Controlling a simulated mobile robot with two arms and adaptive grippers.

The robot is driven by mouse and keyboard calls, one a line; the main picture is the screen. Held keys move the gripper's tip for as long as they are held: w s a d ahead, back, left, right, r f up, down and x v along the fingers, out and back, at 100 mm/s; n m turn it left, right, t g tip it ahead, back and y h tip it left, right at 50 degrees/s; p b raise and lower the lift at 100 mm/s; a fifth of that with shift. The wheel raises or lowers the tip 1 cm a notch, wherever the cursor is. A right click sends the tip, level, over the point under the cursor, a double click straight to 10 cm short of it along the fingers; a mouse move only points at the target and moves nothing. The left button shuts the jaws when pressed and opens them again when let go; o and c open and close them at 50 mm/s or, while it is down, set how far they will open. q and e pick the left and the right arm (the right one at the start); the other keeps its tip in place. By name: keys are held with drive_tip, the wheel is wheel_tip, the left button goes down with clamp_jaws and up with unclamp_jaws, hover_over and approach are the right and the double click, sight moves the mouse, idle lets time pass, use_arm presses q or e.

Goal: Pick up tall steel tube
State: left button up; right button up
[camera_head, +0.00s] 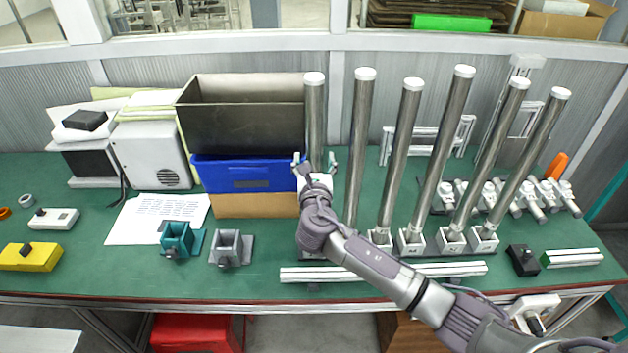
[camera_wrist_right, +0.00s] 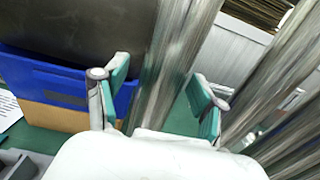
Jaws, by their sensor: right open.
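Several tall steel tubes with white caps stand upright in a row on the green table. The leftmost tube (camera_head: 314,115) is directly behind my right gripper (camera_head: 315,163), and its lower part is hidden by my arm. In the right wrist view that tube (camera_wrist_right: 172,70) stands between the two teal-padded fingers of my right gripper (camera_wrist_right: 160,100). The fingers are open, with gaps visible beside the tube. Another tube (camera_head: 360,140) stands just to the right, and a further one (camera_head: 398,155) beyond it. My left gripper does not show.
A dark bin (camera_head: 245,115) and a blue crate (camera_head: 240,173) stand just left of the leftmost tube. White rails (camera_head: 440,271) lie along the front. Teal (camera_head: 180,240) and grey (camera_head: 230,247) blocks sit left of my arm. Small metal parts (camera_head: 520,195) lie at the right.

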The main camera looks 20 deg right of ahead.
clamp_jaws()
drive_tip(key=shift+r, duration=0.1)
idle(0.3)
